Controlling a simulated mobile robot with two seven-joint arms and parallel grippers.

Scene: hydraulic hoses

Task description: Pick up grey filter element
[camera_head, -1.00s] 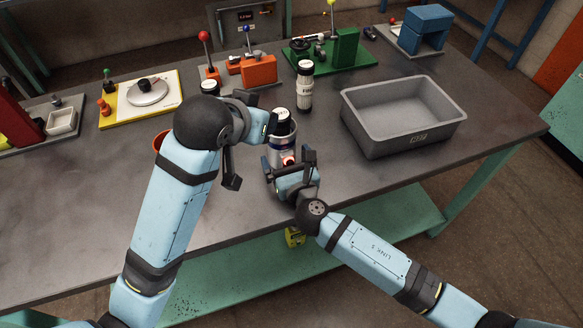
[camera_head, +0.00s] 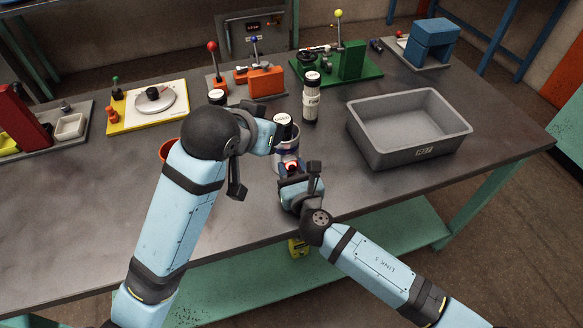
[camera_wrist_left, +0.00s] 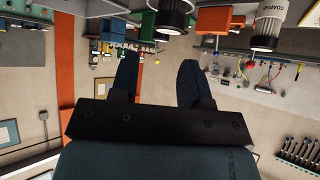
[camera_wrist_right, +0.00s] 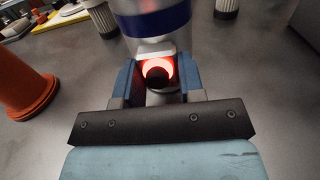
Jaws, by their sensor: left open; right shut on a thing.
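A clear canister with a blue band (camera_head: 287,155) stands at the table's front, with a dark, white-capped filter element (camera_head: 284,127) at its top. My right gripper (camera_head: 299,172) is shut on the red-lit knob (camera_wrist_right: 157,70) low on the canister's front. My left gripper (camera_head: 252,160) is open and empty, just left of the canister, its fingers apart in its wrist view (camera_wrist_left: 160,75). A pale filter element (camera_head: 311,102) stands behind the canister. Another white-capped element (camera_head: 217,97) is mostly hidden by my left arm. I cannot tell for sure which one is grey.
A grey bin (camera_head: 408,130) stands empty at the right. An orange cup (camera_head: 167,150) is partly behind my left arm. A yellow-edged board (camera_head: 150,105), orange fixtures (camera_head: 262,80) and a green fixture (camera_head: 352,60) line the back. The table's left front is clear.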

